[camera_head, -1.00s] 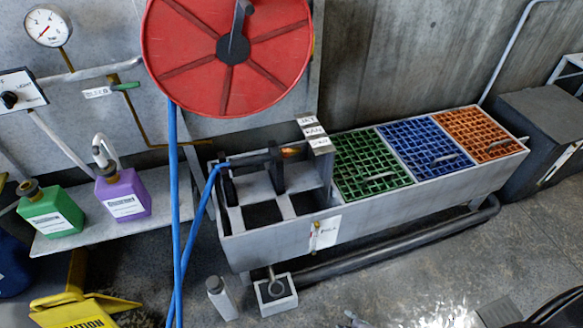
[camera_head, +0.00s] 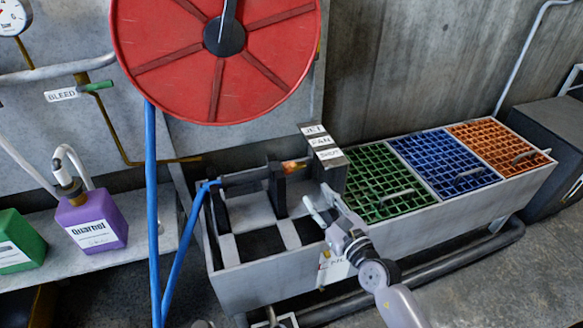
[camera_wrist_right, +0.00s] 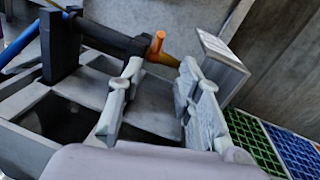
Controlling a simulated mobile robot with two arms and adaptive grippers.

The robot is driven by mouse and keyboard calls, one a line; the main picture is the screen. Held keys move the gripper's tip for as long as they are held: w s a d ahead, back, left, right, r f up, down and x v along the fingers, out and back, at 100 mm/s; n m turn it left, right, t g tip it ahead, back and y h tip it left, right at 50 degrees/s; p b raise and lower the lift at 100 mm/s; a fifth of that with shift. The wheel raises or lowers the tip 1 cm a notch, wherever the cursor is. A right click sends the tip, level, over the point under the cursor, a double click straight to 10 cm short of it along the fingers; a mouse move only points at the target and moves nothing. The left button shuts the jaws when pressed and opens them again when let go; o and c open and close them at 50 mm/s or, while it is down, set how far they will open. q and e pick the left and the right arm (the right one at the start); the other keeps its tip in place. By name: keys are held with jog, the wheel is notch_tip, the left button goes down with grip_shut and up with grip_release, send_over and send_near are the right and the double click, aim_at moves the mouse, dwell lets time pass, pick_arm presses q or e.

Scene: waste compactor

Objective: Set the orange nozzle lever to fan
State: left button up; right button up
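The orange nozzle lever (camera_head: 291,167) sits on the dark nozzle body (camera_head: 245,178), which lies across two black supports over the grey trough. In the right wrist view the lever (camera_wrist_right: 157,44) stands up as a short orange stub beyond the gap between my fingers. A stepped label block (camera_head: 321,141) beside it reads JET, FAN and a third word too small to read surely. My right gripper (camera_head: 320,203) is open and empty, in front of the nozzle and apart from the lever. It also shows in the wrist view (camera_wrist_right: 160,72). My left gripper is out of view.
Green (camera_head: 372,185), blue (camera_head: 446,165) and orange (camera_head: 497,145) grates cover the trough's right part. A red hose reel (camera_head: 215,95) hangs above, its blue hose (camera_head: 153,210) running down at left. A purple jug (camera_head: 93,228) stands on the left shelf.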

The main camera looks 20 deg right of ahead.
jog(key=b, duration=0.1)
send_near(291, 165)
jog(key=w+f, duration=0.1)
jog(key=w, duration=0.7)
jog(key=w+a+b, duration=0.1)
jog(key=w, duration=0.1)
jog(key=shift+f, duration=0.2)
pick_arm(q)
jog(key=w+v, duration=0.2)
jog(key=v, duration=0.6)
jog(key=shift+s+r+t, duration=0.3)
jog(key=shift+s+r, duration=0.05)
pick_arm(e)
jog(key=shift+w+a, duration=0.2)
jog(key=shift+w, duration=0.4)
jog(key=shift+c, duration=0.2)
grip_shut()
